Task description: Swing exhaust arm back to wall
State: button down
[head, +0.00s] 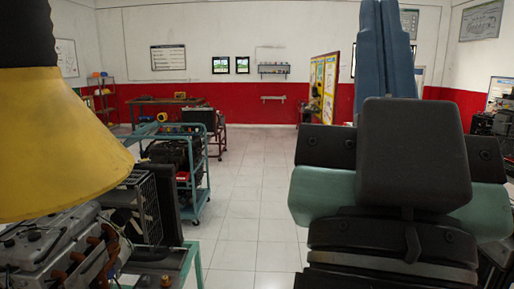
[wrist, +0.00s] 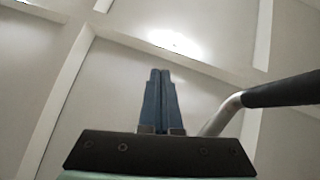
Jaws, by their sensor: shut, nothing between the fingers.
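The exhaust arm's yellow hood (head: 65,140) hangs close at the left edge of the head view, with a black hose (head: 27,32) above it. It hangs over an engine on a stand. My gripper (head: 380,8) points upward at the right of the head view, well apart from the hood. Its blue fingers are together and empty; they also show in the wrist view (wrist: 160,75). In the wrist view a bent grey metal tube with a black sleeve (wrist: 285,90) lies to the right of the fingers. I cannot tell whether it belongs to the exhaust arm.
An engine (head: 55,245) stands at the lower left. A teal engine cart (head: 205,165) is behind it. A workbench (head: 165,103) stands along the far red and white wall. A yellow board (head: 324,85) is at the back right. The tiled floor (head: 245,190) in the middle is clear.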

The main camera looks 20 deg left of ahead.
aim_at(107, 162)
jog(key=w+a+f+m+g+y, duration=0.2)
jog(key=w+a+f+g+y, duration=0.15)
jog(key=a, duration=0.35)
jog(key=w+a+f+m+g+y, duration=0.2)
jog(key=a+g+y, duration=0.15)
jog(key=a, duration=0.35)
jog(key=s+a+f+m+g+y, duration=0.1)
jog(key=s+a+f+g, duration=0.1)
jog(key=a, duration=0.3)
jog(key=s+a+f+g+y, duration=0.1)
jog(key=s+a+f+g, duration=0.1)
jog(key=a+f+g, duration=0.2)
jog(key=shift+a+f+m+g, duration=0.3)
jog(key=shift+a+f+m, duration=0.15)
jog(key=shift+a, duration=0.65)
jog(key=shift+s, duration=0.1)
jog(key=w+a+p, duration=0.1)
jog(key=w+a, duration=0.1)
jog(key=w+a+f+p, duration=0.1)
jog(key=w+a+p, duration=0.1)
jog(key=w+a, duration=0.1)
jog(key=w+a+f+p, duration=0.1)
jog(key=w+a, duration=0.1)
jog(key=a, duration=0.1)
jog(key=shift+w+f+p, duration=0.15)
jog(key=shift+p, duration=0.15)
jog(key=shift+s+a+f, duration=0.2)
jog(key=shift+a+f, duration=0.1)
jog(key=shift+a, duration=0.1)
